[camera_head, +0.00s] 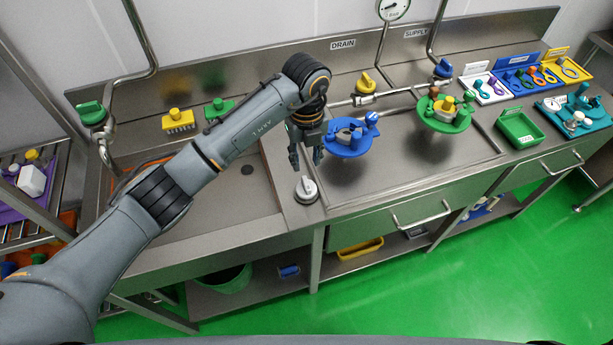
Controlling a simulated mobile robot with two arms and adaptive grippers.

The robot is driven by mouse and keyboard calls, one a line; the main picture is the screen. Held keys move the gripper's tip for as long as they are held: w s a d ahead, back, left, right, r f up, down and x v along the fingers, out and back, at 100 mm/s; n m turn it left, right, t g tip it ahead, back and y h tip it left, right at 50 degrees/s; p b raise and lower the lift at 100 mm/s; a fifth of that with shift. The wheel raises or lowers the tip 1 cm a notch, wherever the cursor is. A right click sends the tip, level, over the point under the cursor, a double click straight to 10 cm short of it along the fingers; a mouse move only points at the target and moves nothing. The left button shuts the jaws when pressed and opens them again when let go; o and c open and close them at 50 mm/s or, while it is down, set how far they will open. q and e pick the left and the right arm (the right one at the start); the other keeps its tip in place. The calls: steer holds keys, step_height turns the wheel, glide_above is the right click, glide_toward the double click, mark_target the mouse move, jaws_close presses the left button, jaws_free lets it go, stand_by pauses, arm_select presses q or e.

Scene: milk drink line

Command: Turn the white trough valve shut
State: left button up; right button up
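A small round white-and-grey valve (306,190) stands on the steel rim between the sunken trough and the raised counter, at the middle of the head view. It is the only white valve I see there, and its handle's direction is too small to tell. My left gripper (305,162) points down just above it, fingers spread apart with nothing between them. The fingertips look close to the valve's top; whether they touch it I cannot tell. The trough (240,190) lies to the left, with a dark drain in its floor. My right gripper is not in view.
A blue round fixture (347,149) sits close right of the gripper, and a green one (436,127) farther right. A yellow-handled valve (367,82) is behind on a pipe. Trays with tools fill the far right.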

mark_target(306, 183)
arm_select(q)
step_height(306, 183, down, 9)
steer(key=shift+f+p, duration=0.15)
steer(key=shift+p, duration=0.75)
jaws_close()
